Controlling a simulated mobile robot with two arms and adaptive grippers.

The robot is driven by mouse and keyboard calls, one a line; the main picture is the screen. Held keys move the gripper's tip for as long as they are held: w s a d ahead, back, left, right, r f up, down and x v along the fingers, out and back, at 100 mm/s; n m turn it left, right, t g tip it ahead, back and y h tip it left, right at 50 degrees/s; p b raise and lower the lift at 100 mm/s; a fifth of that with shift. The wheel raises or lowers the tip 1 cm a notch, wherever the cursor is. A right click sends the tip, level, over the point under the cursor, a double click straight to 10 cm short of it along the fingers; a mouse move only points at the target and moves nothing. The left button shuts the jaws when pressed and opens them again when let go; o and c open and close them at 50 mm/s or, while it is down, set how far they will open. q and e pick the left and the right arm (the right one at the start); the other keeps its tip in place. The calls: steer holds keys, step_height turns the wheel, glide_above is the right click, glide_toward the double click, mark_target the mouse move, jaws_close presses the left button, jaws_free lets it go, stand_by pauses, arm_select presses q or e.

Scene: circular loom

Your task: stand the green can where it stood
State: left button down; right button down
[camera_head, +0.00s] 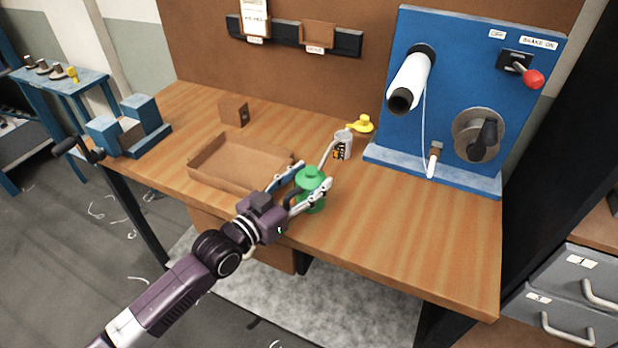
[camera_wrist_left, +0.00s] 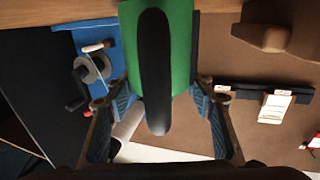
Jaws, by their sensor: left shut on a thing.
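The green can (camera_head: 311,186) has a rounded top, and a thin pale spout seems to rise from it toward the back right. My left gripper (camera_head: 307,176) is shut on it, one finger on each side, over the front part of the workbench (camera_head: 400,235). In the left wrist view the green body (camera_wrist_left: 180,45) fills the top middle, with a black curved handle (camera_wrist_left: 155,70) in front of it. The can looks roughly upright in the head view. I cannot tell whether its base touches the bench. My right gripper is not in view.
A shallow brown tray (camera_head: 205,183) lies left of the can. A grey labelled tin (camera_head: 343,146) and a yellow can (camera_head: 360,125) stand behind it. The blue loom panel (camera_head: 460,80) rises at the back right. The bench's front right is clear.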

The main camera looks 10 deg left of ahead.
mark_target(284, 201)
arm_select(q)
steer(key=shift+f, duration=0.35)
steer(key=c, duration=1.2)
jaws_free()
steer(key=shift+r, duration=0.1)
steer(key=o, duration=0.4)
steer(key=shift+a, duration=0.1)
steer(key=v, duration=1.2)
